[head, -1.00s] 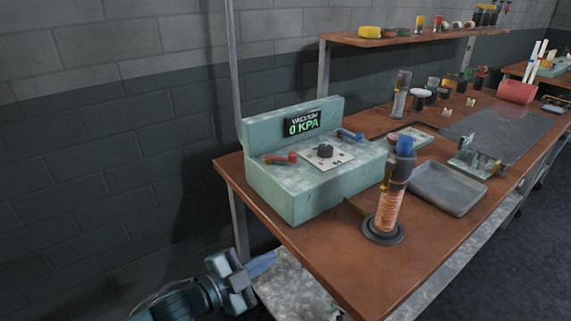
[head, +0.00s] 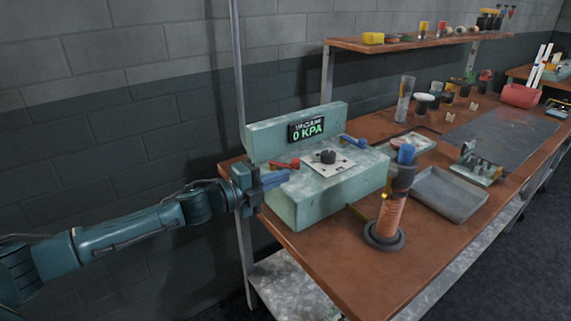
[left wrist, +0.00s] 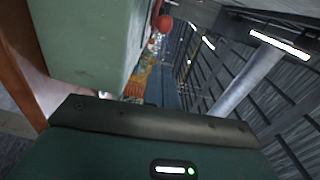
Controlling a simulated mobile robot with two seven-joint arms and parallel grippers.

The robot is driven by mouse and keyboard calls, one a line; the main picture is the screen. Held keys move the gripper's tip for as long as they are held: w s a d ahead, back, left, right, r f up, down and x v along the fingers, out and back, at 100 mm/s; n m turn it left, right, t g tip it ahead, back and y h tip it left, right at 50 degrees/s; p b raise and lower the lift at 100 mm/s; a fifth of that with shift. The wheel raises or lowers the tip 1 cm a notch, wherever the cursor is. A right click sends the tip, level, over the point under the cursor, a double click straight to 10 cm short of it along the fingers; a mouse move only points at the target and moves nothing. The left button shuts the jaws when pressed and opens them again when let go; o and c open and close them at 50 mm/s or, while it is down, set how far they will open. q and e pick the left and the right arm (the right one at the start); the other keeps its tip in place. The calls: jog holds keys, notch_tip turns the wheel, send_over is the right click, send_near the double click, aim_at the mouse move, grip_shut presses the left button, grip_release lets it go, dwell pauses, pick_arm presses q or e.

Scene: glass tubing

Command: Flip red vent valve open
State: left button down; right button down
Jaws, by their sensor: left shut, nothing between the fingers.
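The red vent valve (head: 284,164) is a small red lever on top of the pale green vacuum console (head: 315,202), near its left end. Its rounded red tip (left wrist: 165,23) shows at the top of the left wrist view, above the console's side. My left gripper (head: 284,178) is at the console's left end, just below and in front of the red lever in the head view. Its blue fingers are shut and empty. I cannot tell if they touch the console. My right gripper is not in view.
A blue lever (head: 353,141) and a dark knob (head: 328,157) share the console top. The display (head: 306,129) reads vacuum 0 KPA. A copper-coloured coil column (head: 388,215) stands at the front right, beside a grey tray (head: 451,194). A shelf (head: 400,43) stands behind.

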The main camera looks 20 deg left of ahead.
aim_at(291, 167)
pick_arm(q)
jog(key=w, duration=0.5)
jog(key=shift+d+f, duration=0.15)
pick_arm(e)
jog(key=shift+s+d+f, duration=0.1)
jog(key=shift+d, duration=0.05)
pick_arm(q)
jog(key=shift+w+d+p, duration=0.4)
jog(key=shift+d+p, duration=0.05)
jog(key=shift+p, duration=0.3)
jog(key=shift+w+d, duration=0.1)
jog(key=shift+w, duration=0.1)
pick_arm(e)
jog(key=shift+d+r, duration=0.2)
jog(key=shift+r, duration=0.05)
